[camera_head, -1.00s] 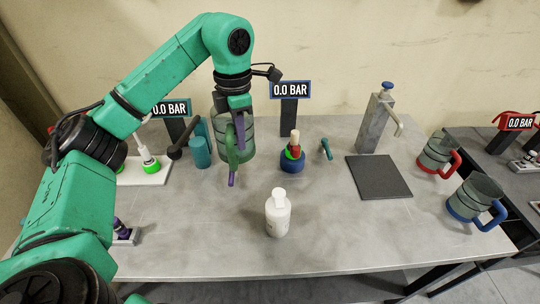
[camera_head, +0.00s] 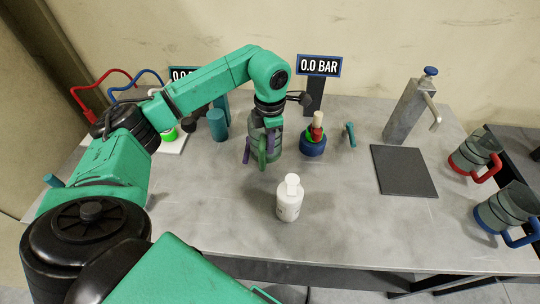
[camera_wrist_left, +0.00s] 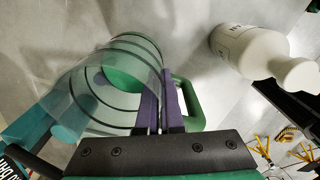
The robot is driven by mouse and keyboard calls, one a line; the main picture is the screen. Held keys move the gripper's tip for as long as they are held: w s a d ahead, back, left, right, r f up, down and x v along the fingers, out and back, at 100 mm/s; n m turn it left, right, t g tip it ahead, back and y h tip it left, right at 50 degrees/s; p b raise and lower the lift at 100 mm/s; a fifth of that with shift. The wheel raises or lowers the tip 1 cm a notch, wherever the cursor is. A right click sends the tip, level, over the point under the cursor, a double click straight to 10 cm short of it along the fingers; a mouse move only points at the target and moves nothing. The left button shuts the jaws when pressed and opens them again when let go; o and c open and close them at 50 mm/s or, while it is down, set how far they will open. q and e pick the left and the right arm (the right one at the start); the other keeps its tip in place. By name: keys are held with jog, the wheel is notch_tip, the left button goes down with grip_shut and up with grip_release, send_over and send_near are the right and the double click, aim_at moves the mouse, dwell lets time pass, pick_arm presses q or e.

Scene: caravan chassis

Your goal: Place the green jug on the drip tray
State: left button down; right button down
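The green jug (camera_head: 274,128) is a clear, dark-banded vessel with a green handle, left of the table's centre. My left gripper (camera_head: 258,158) has its purple fingers around the handle and is shut on it. In the left wrist view, the jug (camera_wrist_left: 112,75) lies left of the fingers (camera_wrist_left: 158,100) and the handle loops out to their right. Whether the jug's base is clear of the table is hard to tell. The drip tray (camera_head: 404,171) is a flat dark square at the right of the table, bare on top. My right gripper is out of view.
A white bottle (camera_head: 290,203) stands in front of the jug, also close in the wrist view (camera_wrist_left: 245,50). A blue-based valve (camera_head: 313,146) and small teal handle (camera_head: 351,134) lie between jug and tray. A grey tap post (camera_head: 407,112) stands behind the tray. Red- and blue-handled jugs (camera_head: 473,152) (camera_head: 503,210) stand right.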

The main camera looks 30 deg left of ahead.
aim_at(270, 161)
pick_arm(q)
notch_tip(270, 161, down, 6)
jog(key=shift+p, duration=0.75)
jog(key=shift+f+b, duration=0.3)
jog(key=shift+f, duration=0.05)
jog(key=c, duration=1.1)
grip_release()
jog(key=shift+r, duration=0.1)
